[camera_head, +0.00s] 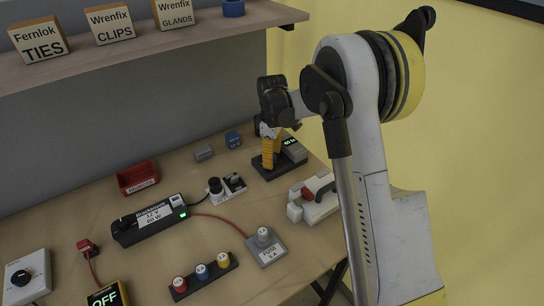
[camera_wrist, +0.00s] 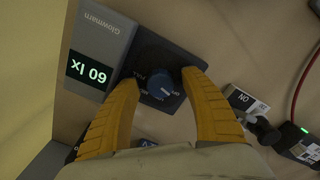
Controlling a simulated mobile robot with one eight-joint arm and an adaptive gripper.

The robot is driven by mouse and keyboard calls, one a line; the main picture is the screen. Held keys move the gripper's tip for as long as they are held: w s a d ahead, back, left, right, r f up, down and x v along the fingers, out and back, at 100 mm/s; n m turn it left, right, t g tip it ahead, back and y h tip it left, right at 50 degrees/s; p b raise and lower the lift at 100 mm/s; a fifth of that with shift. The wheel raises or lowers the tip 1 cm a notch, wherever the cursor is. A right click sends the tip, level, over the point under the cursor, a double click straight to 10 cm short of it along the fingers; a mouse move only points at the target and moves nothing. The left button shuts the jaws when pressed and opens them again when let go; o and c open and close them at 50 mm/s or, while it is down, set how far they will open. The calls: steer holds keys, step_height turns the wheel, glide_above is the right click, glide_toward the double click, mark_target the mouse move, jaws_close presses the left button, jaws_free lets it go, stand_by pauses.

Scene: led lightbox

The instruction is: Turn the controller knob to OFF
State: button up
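The controller, marked "Glowmarn" (camera_wrist: 101,38), is a grey and black box with a lit display that reads 60 lx upside down in the wrist view. In the head view the controller (camera_head: 294,150) sits at the right back of the bench. In the head view my gripper (camera_head: 268,156) points down over the controller and hides the knob.
A white device with a red handle (camera_head: 318,190) lies in front of the controller. A white switch block with a black plug (camera_head: 227,186) and a black power supply (camera_head: 150,218) stand left.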

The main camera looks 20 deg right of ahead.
steer(key=shift+r, duration=0.1)
step_height(320, 180, up, 12)
stand_by(0.5)
steer(key=s+r+m+t+b, duration=0.1)
steer(key=s+r+m+t, duration=0.2)
steer(key=s, duration=0.4)
steer(key=s+r+m, duration=0.2)
steer(key=s+r, duration=0.3)
steer(key=s, duration=0.2)
steer(key=s+f+m+t, duration=0.2)
steer(key=s+m, duration=0.1)
steer(key=s, duration=0.5)
steer(key=s+f+m+t, duration=0.2)
steer(key=s+f+m, duration=0.1)
steer(key=s, duration=0.4)
steer(key=shift+s+f+b, duration=0.15)
steer(key=shift+s+b, duration=0.25)
steer(key=shift+b, duration=0.05)
